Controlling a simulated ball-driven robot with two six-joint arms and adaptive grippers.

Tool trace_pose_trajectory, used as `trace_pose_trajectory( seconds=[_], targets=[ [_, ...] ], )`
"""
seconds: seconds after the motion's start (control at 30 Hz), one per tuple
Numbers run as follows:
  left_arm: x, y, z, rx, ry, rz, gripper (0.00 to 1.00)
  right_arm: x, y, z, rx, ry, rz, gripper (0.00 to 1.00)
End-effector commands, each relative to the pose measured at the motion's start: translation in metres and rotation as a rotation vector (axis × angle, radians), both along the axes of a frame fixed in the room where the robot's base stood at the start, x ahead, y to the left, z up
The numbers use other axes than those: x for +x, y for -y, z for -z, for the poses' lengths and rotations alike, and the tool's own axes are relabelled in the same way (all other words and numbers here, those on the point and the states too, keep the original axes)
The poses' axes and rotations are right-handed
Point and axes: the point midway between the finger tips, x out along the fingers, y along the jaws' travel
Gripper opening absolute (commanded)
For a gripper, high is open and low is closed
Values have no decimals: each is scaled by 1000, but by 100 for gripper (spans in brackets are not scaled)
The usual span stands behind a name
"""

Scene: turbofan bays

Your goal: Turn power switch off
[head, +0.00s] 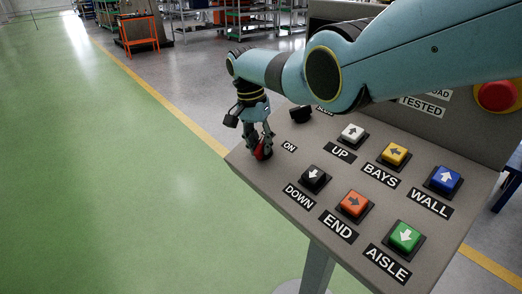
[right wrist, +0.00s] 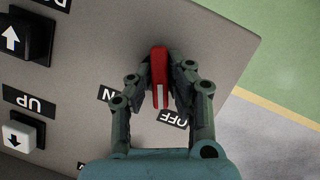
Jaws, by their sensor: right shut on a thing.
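The power switch is a red knob with a white line (right wrist: 159,75) at the left end of the grey control panel, beside the ON and OFF labels. A bit of its red shows in the head view (head: 261,153). My right gripper (right wrist: 161,70) is shut on the knob, one finger on each side. In the right wrist view the knob's white line points down the picture, between the ON label (right wrist: 107,94) and the OFF label (right wrist: 172,119). In the head view my right gripper (head: 262,148) hides most of the knob. My left gripper is not in view.
Several arrow buttons sit on the panel, among them the black DOWN button (head: 314,178) and the white UP button (head: 352,134). A black knob (head: 300,113) is behind the gripper. A red emergency button (head: 497,95) is at the right. Green floor (head: 110,180) lies open at the left.

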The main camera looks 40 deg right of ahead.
Motion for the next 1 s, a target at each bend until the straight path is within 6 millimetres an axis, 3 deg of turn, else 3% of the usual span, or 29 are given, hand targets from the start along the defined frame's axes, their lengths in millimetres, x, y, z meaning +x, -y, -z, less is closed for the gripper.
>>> trace_pose_trajectory(
  seconds=[0.3,0.93,0.97,1.0],
  targets=[
    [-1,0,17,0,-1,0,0,0,-1,2,-5,-65,-144,0],
    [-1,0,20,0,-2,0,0,0,-1,1,-6,-84,-190,0],
    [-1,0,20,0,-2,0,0,0,-1,1,-6,-84,-190,18],
    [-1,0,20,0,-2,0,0,0,-1,1,-7,-84,-189,23]
  ],
)
